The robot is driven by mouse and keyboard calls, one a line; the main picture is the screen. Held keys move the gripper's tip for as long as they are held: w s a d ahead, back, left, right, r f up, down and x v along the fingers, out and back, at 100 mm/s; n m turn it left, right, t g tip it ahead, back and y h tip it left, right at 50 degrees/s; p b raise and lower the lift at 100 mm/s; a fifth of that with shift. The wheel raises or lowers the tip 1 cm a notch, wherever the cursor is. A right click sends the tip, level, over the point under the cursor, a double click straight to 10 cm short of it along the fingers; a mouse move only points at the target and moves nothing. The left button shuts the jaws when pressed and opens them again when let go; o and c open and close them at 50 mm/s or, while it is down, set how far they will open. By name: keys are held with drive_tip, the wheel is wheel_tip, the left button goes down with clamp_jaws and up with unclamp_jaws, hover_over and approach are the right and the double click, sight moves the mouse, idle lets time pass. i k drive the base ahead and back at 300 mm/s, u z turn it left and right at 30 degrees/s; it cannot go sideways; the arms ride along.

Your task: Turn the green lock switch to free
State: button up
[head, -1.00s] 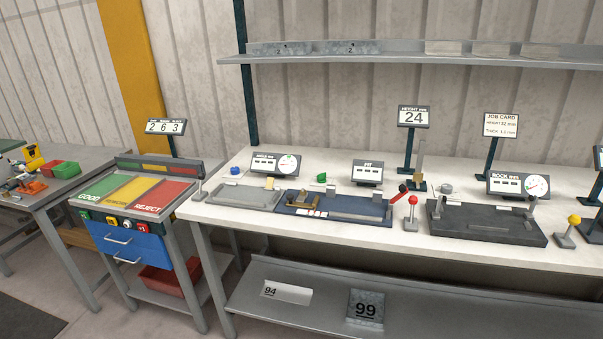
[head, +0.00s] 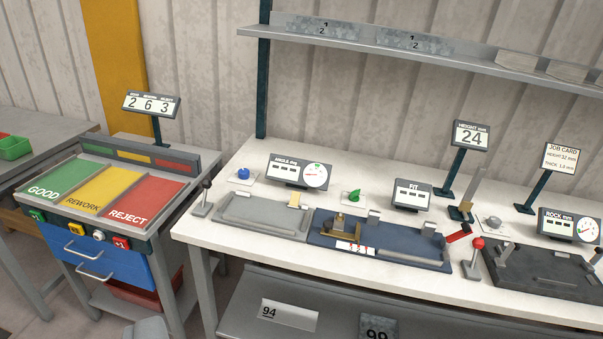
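The green lock switch (head: 354,196) is a small green knob on a light plate on the white bench, behind the blue fixture (head: 375,240) and left of the FIT display (head: 412,194). Its knob looks slanted; I cannot read any marking for its setting. My gripper is not in view.
A blue knob (head: 243,173) and a grey knob (head: 493,222) sit on the same bench. A black-knobbed lever (head: 203,200) and a red-knobbed lever (head: 474,258) stand near its front edge. The ANGLE display (head: 298,173) is behind the grey fixture (head: 262,214). A shelf (head: 400,52) overhangs the back.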

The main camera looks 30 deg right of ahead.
sight(353, 197)
drive_tip(key=z, duration=0.35)
drive_tip(key=i, duration=1.35)
drive_tip(key=z, duration=0.9)
